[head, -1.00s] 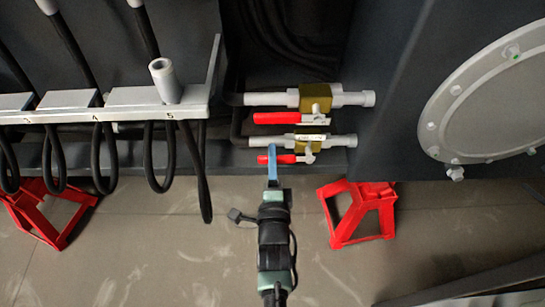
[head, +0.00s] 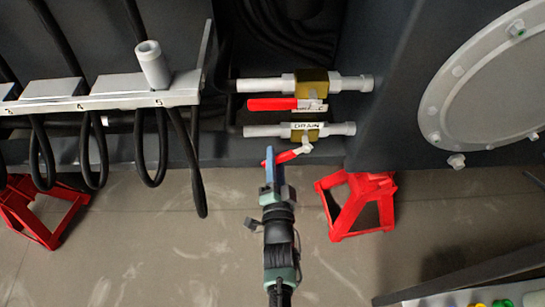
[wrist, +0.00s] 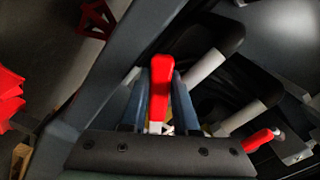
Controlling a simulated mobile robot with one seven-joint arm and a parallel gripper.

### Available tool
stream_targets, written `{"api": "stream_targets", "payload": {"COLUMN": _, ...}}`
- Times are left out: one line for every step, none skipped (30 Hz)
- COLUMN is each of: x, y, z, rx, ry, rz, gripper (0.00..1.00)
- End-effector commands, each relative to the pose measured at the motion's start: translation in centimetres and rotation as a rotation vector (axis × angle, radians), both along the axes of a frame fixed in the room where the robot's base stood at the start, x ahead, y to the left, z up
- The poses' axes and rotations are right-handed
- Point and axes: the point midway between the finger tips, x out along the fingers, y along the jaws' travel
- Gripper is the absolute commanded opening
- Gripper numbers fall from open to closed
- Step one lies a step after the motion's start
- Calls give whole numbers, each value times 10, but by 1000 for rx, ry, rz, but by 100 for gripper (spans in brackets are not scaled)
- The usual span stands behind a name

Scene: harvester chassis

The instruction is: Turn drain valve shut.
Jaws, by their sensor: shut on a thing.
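My gripper (head: 269,158) is shut on the outer part of this lever. In the wrist view, the red lever (wrist: 160,90) lies between the two blue fingers of my gripper (wrist: 158,80). The lever's joint with the valve is mostly hidden there.
The upper valve (head: 312,83) has a red lever (head: 272,104) lying along its pipe, close above. A numbered bracket (head: 110,97) with hanging black hoses is at left. A round flanged cover (head: 487,90) is at right. Red stands (head: 357,203) are on the floor.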

Motion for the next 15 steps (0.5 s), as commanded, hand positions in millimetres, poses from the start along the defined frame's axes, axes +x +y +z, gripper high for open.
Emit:
{"api": "stream_targets", "payload": {"x": -1, "y": -1, "z": -3, "rx": -15, "ry": 4, "rz": -2, "gripper": 0}}
{"api": "stream_targets", "payload": {"x": -1, "y": -2, "z": -3, "rx": -22, "ry": 4, "rz": -2, "gripper": 0}}
{"api": "stream_targets", "payload": {"x": -1, "y": -2, "z": -4, "rx": -29, "ry": 3, "rz": -1, "gripper": 0}}
{"api": "stream_targets", "payload": {"x": -1, "y": -2, "z": -4, "rx": -34, "ry": 3, "rz": -1, "gripper": 0}}
{"api": "stream_targets", "payload": {"x": -1, "y": -3, "z": -4, "rx": -38, "ry": 3, "rz": -1, "gripper": 0}}
{"api": "stream_targets", "payload": {"x": -1, "y": -3, "z": -4, "rx": -42, "ry": 3, "rz": -1, "gripper": 0}}
{"api": "stream_targets", "payload": {"x": -1, "y": -3, "z": -4, "rx": -45, "ry": 3, "rz": -1, "gripper": 0}}
{"api": "stream_targets", "payload": {"x": -1, "y": -3, "z": -5, "rx": -46, "ry": 3, "rz": -1, "gripper": 0}}
{"api": "stream_targets", "payload": {"x": -1, "y": -3, "z": -5, "rx": -47, "ry": 3, "rz": -1, "gripper": 0}}
{"api": "stream_targets", "payload": {"x": -1, "y": -3, "z": -5, "rx": -48, "ry": 3, "rz": -1, "gripper": 0}}
{"api": "stream_targets", "payload": {"x": -1, "y": -3, "z": -5, "rx": -48, "ry": 3, "rz": -1, "gripper": 0}}
{"api": "stream_targets", "payload": {"x": -1, "y": -3, "z": -4, "rx": -47, "ry": 3, "rz": -1, "gripper": 0}}
{"api": "stream_targets", "payload": {"x": -1, "y": -3, "z": -4, "rx": -47, "ry": 3, "rz": -1, "gripper": 0}}
{"api": "stream_targets", "payload": {"x": -1, "y": -3, "z": -4, "rx": -47, "ry": 3, "rz": -1, "gripper": 0}}
{"api": "stream_targets", "payload": {"x": -1, "y": -3, "z": -4, "rx": -46, "ry": 3, "rz": -1, "gripper": 0}}
